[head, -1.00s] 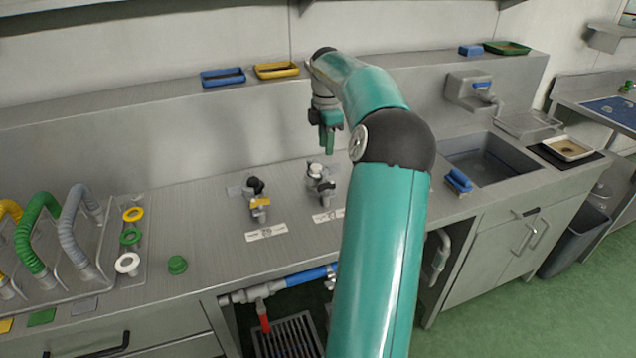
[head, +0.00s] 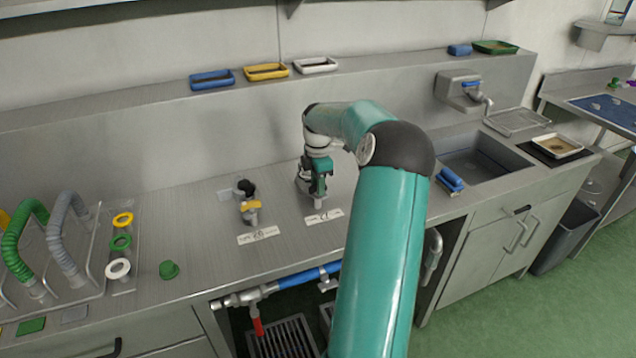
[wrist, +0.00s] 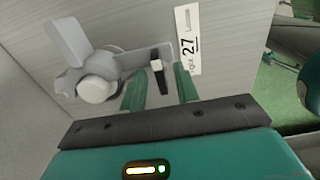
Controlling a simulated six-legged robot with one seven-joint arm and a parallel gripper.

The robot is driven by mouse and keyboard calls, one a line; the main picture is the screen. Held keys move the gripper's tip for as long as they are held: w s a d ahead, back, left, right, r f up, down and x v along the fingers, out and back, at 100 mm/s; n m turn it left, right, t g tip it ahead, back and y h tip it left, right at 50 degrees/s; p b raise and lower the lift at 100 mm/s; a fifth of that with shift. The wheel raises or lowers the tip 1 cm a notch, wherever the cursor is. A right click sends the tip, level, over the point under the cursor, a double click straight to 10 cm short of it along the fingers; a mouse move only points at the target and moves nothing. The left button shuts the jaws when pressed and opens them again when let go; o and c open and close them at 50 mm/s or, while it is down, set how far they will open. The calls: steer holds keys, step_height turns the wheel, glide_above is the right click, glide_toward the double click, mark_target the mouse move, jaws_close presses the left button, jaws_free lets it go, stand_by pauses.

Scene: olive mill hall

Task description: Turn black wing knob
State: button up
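The black wing knob (wrist: 161,84) shows in the wrist view as a narrow black piece with a pale end, on a grey valve fitting (wrist: 122,63) with a white round cap. My gripper (wrist: 160,72) is open. Its two green fingers stand either side of the knob, with a gap showing on each side. In the head view my gripper (head: 318,198) is down over the right-hand fitting on the counter and hides most of it, so the knob cannot be made out there.
A label (wrist: 187,40) reading 27 lies beside the fitting. A second fitting (head: 248,205) with black and yellow parts stands to the left. A sink (head: 485,163) is at right.

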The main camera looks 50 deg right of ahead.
jaws_close()
